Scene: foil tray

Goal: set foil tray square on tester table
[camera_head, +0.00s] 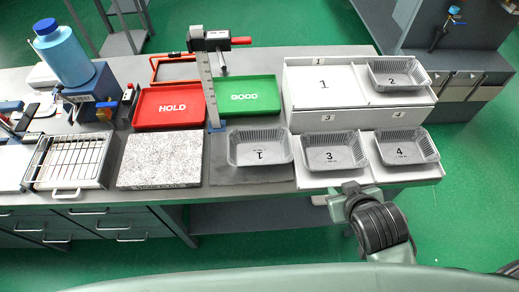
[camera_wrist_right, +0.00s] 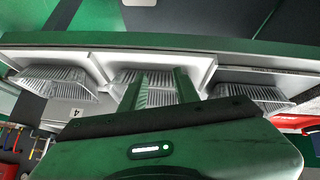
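Foil tray 1 (camera_head: 260,134) sits on a dark grey plate (camera_head: 222,174), its number upside down; I cannot tell if this plate is the tester table. Foil tray 3 (camera_head: 333,136) and foil tray 4 (camera_head: 407,135) lie to its right in white bays. Foil tray 2 (camera_head: 398,65) is behind them. My right gripper (camera_head: 346,188) is at the bench's front edge, just in front of tray 3. In the wrist view its green fingers (camera_wrist_right: 160,88) are apart with nothing clearly held; tray 3 (camera_wrist_right: 158,76) shows beyond them. My left gripper is not in view.
A height gauge (camera_head: 205,75) stands behind the plate, between a red HOLD tray (camera_head: 170,120) and a green GOOD tray (camera_head: 245,111). A granite slab (camera_head: 160,160) and wire rack (camera_head: 75,160) are left. A white raised box (camera_head: 300,90) with an empty bay 1 is behind.

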